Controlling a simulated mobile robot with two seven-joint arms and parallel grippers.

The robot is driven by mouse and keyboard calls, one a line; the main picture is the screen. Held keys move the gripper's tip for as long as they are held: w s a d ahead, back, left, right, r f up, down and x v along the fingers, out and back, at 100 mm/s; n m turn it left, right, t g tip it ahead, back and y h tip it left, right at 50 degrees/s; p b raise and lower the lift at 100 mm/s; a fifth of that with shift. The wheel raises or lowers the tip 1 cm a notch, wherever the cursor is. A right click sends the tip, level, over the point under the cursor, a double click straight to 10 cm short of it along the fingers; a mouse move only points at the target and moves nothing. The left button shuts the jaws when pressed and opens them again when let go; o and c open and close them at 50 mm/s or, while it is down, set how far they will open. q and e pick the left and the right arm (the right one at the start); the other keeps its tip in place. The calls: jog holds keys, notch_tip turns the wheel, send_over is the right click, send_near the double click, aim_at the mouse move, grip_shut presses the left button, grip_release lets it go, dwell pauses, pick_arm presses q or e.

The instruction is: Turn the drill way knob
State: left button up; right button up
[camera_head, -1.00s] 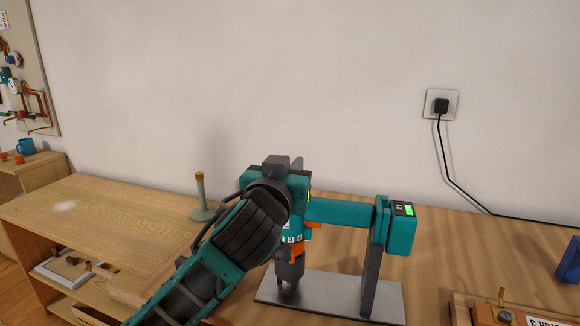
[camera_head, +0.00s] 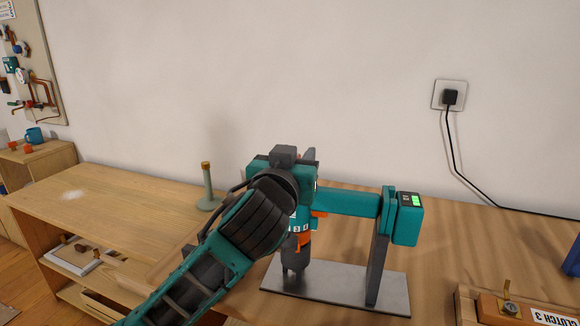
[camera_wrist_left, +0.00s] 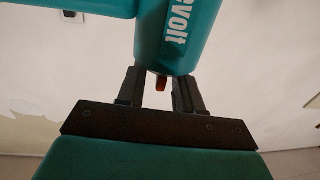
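The teal drill (camera_head: 350,202) stands on a grey base plate (camera_head: 340,290), with a dark column and a dark chuck pointing down. My left arm covers part of its head. Orange parts (camera_head: 304,240) show beside the chuck. In the left wrist view, the drill's teal body (camera_wrist_left: 182,35) with white lettering fills the upper middle. My right gripper is not in view.
A wooden box with a "CLUTCH 3" label (camera_head: 553,318) sits at the lower right, with a blue object (camera_head: 572,255) behind it. A green stand (camera_head: 208,190) is left of the drill. A black cable runs from the wall socket (camera_head: 449,95).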

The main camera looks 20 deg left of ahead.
pick_arm(q)
jog(key=s+p, duration=0.6)
jog(key=s, duration=0.6)
jog(key=shift+s+d, duration=0.3)
jog(key=shift+d, duration=0.1)
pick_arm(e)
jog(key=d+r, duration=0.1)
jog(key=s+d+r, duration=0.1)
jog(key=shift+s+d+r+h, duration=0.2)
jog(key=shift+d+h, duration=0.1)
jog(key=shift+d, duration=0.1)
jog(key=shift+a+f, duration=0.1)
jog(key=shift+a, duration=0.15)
pick_arm(q)
notch_tip(320, 180, down, 21)
jog(key=s+m+g+h, duration=0.2)
jog(key=m+g+h, duration=0.1)
jog(key=g, duration=0.2)
jog(key=s+a+f+g+p, duration=0.1)
jog(key=s+a+f+g, duration=0.1)
jog(key=s+f, duration=0.7)
notch_tip(320, 180, down, 4)
jog(key=shift+a+f, duration=0.1)
jog(key=shift+a, duration=0.2)
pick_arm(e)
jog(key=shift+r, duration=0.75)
